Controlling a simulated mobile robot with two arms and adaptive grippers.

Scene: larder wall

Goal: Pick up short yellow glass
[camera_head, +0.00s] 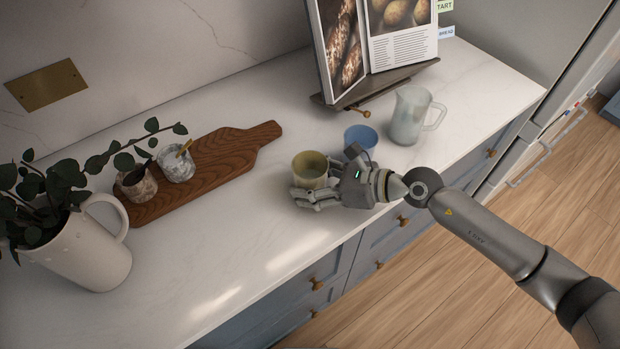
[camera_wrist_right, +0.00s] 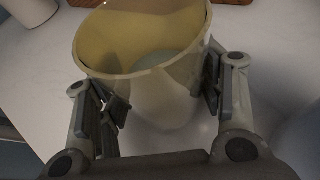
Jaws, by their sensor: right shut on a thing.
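The short yellow glass (camera_head: 309,165) stands upright near the middle of the white counter in the head view. It fills the middle of the right wrist view (camera_wrist_right: 140,50), with its open rim toward the camera. My right gripper (camera_head: 316,192) is shut on the glass, with one finger on each side of it. In the right wrist view the fingers (camera_wrist_right: 160,100) press against its sides. I cannot tell whether the glass touches the counter. My left gripper is not in view.
A blue glass (camera_head: 361,137) stands close behind my right gripper. A clear pitcher (camera_head: 409,115) and a cookbook stand (camera_head: 375,88) are farther right and back. A wooden board (camera_head: 215,168) with two small cups and a white jug (camera_head: 90,250) with leaves are left. The front counter is clear.

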